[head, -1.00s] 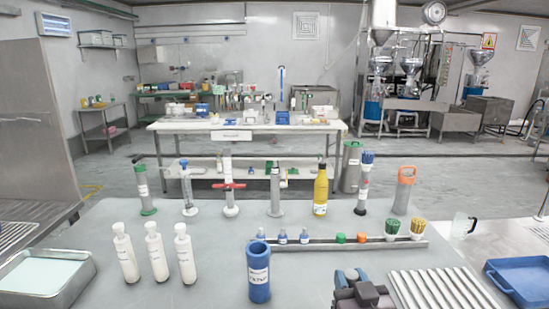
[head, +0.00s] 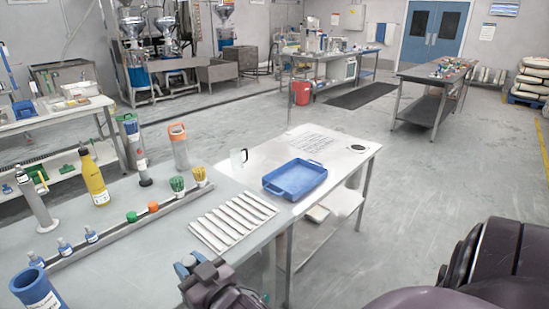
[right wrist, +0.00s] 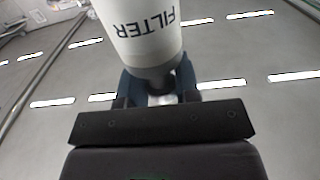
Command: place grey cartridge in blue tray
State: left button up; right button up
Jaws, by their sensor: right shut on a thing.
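The blue tray (head: 295,178) is a shallow, empty tray with handles, lying on a white side table to the right of the grey bench in the head view. In the right wrist view the gripper (right wrist: 160,90) is shut on a pale cylinder lettered FILTER (right wrist: 140,30), apparently the grey cartridge. Its dark narrow end is between the blue fingers; its far end is out of frame. I cannot make it out in the head view.
A clear jug (head: 238,160) stands left of the tray. A rail (head: 130,225) holds small bottles, caps and brushes. The white table (head: 335,151) has free room beyond the tray.

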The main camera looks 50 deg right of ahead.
aim_at(292, 183)
jog(key=l, duration=1.2)
jog(key=i+l, duration=0.1)
jog(key=l, duration=2.35)
jog(key=i+z, duration=0.05)
